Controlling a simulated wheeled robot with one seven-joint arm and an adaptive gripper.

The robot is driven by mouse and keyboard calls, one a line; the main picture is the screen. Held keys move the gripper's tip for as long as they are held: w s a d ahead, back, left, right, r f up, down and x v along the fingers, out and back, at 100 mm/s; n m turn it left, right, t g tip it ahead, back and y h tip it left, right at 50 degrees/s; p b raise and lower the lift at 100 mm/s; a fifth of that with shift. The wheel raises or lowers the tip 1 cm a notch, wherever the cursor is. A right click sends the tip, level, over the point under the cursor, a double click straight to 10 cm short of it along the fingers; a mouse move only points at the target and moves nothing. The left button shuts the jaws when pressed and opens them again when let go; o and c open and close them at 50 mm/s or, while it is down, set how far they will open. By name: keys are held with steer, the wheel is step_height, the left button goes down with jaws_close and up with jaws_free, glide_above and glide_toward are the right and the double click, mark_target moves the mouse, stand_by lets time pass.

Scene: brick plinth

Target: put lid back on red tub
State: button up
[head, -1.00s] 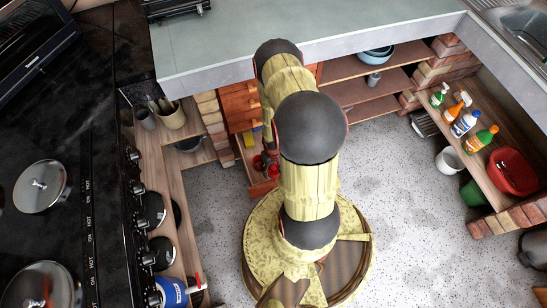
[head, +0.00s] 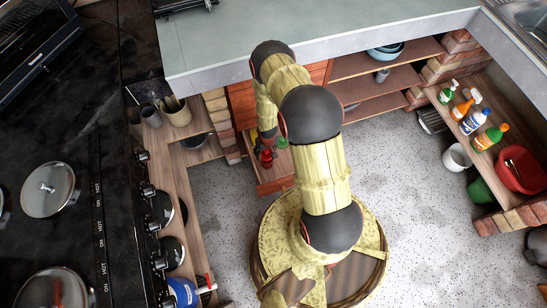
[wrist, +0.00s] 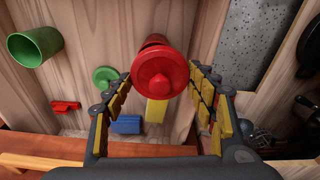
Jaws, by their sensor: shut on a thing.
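A round red lid (wrist: 160,78) with a knob facing the camera sits between the fingertips of my gripper (wrist: 160,90) in the wrist view. My gripper is shut on this lid. A red part of what looks like the red tub (wrist: 153,40) shows just behind the lid; the lid hides most of it. I cannot tell whether lid and tub touch. In the head view, a small red shape (head: 267,155) shows low by the open drawer, beside my arm; I cannot tell there which part is lid and which is tub.
In the wrist view, a green tub (wrist: 35,46), a green lid (wrist: 105,78), a red block (wrist: 66,107), a blue block (wrist: 126,125) and a yellow block (wrist: 156,110) are around the wooden drawer. A counter (head: 300,40) overhangs behind my arm.

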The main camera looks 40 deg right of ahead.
mark_target(267, 155)
steer(key=shift+w+d+r, duration=0.15)
steer(key=shift+w+d, duration=0.2)
steer(key=shift+d, duration=0.05)
steer(key=shift+f+b, duration=2.4)
steer(key=shift+f, duration=0.85)
steer(key=shift+f+b, duration=0.1)
steer(key=shift+b, duration=0.25)
steer(key=o, duration=0.9)
steer(key=shift+c, duration=0.2)
steer(key=o, duration=0.4)
steer(key=shift+o, duration=0.9)
